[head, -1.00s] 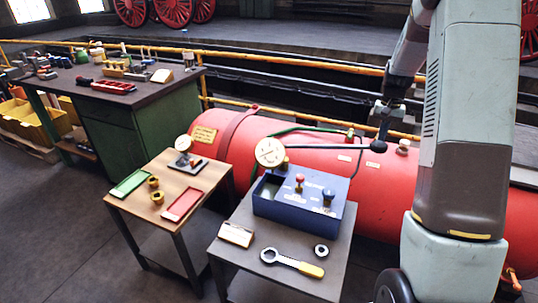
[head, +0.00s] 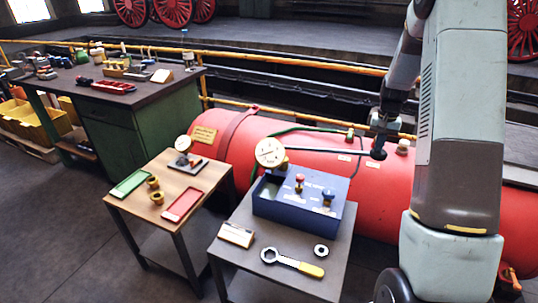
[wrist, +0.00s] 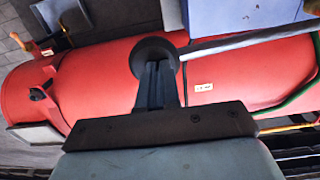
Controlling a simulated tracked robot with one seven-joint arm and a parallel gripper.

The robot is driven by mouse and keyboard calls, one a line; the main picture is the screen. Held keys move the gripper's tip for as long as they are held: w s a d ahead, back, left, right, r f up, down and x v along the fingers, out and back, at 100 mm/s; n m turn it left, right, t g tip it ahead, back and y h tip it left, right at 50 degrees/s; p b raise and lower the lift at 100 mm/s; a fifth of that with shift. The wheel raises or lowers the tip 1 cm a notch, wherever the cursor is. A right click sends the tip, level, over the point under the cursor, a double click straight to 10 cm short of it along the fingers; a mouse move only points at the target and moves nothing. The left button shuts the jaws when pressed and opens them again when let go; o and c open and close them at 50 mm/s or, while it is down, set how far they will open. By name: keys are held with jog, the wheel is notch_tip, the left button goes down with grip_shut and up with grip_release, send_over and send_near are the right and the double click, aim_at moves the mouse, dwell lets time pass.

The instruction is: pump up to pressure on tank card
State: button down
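The blue test pump (head: 265,208) stands on the small grey table, with a round white gauge (head: 270,152) at its back; I cannot read the needle. A red knob (head: 299,180) and a blue knob (head: 327,195) sit on its top. Its long lever (head: 325,149) runs right, about level, to a black round end (head: 378,154). My gripper (head: 381,142) points down at this end. In the wrist view the fingers (wrist: 155,82) are close together on the black end (wrist: 153,48). The red tank (head: 385,200) lies behind, with a yellow card (head: 204,134) at its left.
A ring spanner (head: 290,262), a nut ring (head: 321,251) and a small box (head: 236,235) lie in front of the pump. A wooden table (head: 195,180) at left holds green and red trays, brass fittings and another gauge. A green hose (head: 300,128) runs along the tank.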

jog(key=shift+f, duration=5.7)
notch_tip(320, 180, up, 16)
jog(key=shift+f, duration=0.15)
jog(key=shift+f, duration=7.85)
notch_tip(320, 180, up, 16)
jog(key=shift+f, duration=0.15)
